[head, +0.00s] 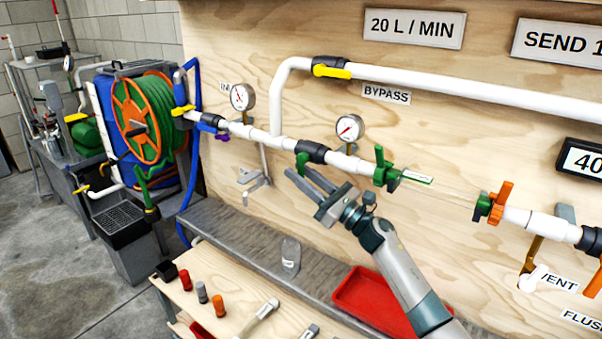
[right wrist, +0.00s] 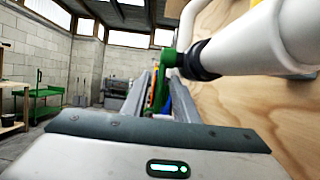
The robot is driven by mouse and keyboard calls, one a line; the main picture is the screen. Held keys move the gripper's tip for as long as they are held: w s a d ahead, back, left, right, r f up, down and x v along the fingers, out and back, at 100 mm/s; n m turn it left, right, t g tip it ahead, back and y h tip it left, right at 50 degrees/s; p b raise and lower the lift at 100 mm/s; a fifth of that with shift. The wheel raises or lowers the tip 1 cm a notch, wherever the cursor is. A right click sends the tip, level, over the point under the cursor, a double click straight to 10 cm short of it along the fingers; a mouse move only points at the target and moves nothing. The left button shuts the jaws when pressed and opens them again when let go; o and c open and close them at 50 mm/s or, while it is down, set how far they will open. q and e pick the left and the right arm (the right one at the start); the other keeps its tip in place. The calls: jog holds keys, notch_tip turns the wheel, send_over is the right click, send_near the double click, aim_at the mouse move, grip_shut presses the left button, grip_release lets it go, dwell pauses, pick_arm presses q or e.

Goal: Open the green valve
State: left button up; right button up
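Another green handle (head: 382,166) is further right on the pipe. My left gripper is not in view.
Two gauges (head: 349,129) (head: 243,97) stand above the pipe. A yellow-handled bypass valve (head: 331,71) is higher up. An orange handle (head: 498,203) is at the right. Below are a grey ledge (head: 225,226), a bottle (head: 290,255) and a red tray (head: 372,303).

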grip_shut()
dwell(1.4)
